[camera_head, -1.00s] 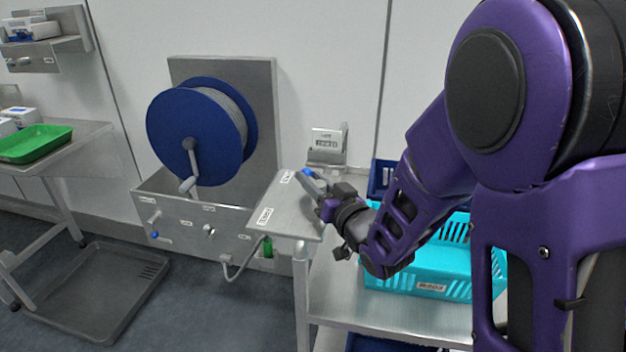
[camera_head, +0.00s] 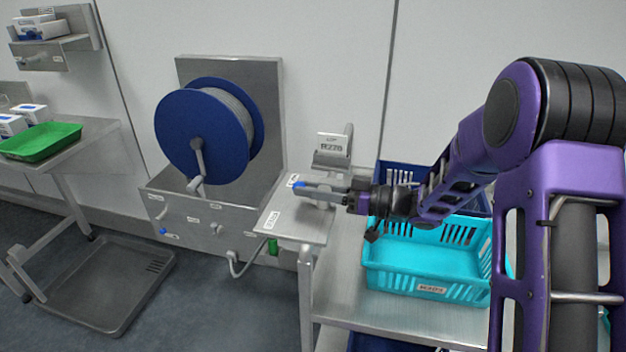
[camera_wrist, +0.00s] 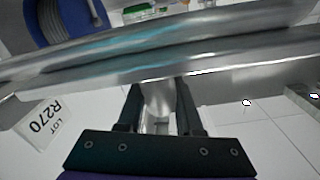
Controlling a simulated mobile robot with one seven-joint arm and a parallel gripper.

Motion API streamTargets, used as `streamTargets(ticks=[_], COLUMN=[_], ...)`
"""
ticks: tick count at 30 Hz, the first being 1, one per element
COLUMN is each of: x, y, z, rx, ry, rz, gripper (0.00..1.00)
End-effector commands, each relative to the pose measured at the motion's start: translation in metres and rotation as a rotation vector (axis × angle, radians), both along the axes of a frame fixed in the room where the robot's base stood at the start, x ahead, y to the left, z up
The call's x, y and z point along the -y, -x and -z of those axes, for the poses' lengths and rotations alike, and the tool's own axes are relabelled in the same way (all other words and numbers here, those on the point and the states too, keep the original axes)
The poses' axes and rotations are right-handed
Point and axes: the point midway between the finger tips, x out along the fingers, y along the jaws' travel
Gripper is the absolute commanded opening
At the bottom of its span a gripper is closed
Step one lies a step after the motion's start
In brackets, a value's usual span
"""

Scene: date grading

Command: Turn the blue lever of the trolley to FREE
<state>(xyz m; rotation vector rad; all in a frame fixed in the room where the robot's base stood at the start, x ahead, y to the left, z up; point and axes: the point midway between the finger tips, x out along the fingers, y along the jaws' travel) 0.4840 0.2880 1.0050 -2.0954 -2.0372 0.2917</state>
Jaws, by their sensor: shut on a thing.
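The other label (camera_head: 272,218) is nearer the front; I cannot read either. In the wrist view, a shiny metal bar (camera_wrist: 220,58) crosses in front of my gripper (camera_wrist: 160,95), with a metal part between the fingers.
A turquoise crate (camera_head: 430,290) stands on the trolley below my arm, with a dark blue crate (camera_head: 395,172) behind it. A blue reel (camera_head: 185,135) is on the wall unit to the left. A label stand (camera_head: 332,157) stands behind the lever. A grey tray (camera_head: 105,300) lies on the floor.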

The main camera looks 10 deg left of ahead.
Motion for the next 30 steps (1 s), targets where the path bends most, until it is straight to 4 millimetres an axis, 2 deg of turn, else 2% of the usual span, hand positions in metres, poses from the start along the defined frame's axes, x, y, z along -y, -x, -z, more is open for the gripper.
streamTargets(ticks=[18,30], x=[0.002,0.008], y=[0.016,0.021], z=[0.000,0.000], rx=[0.001,0.002], ry=[-0.001,0.000], rz=[-0.584,-0.839], gripper=[0.00,0.00])
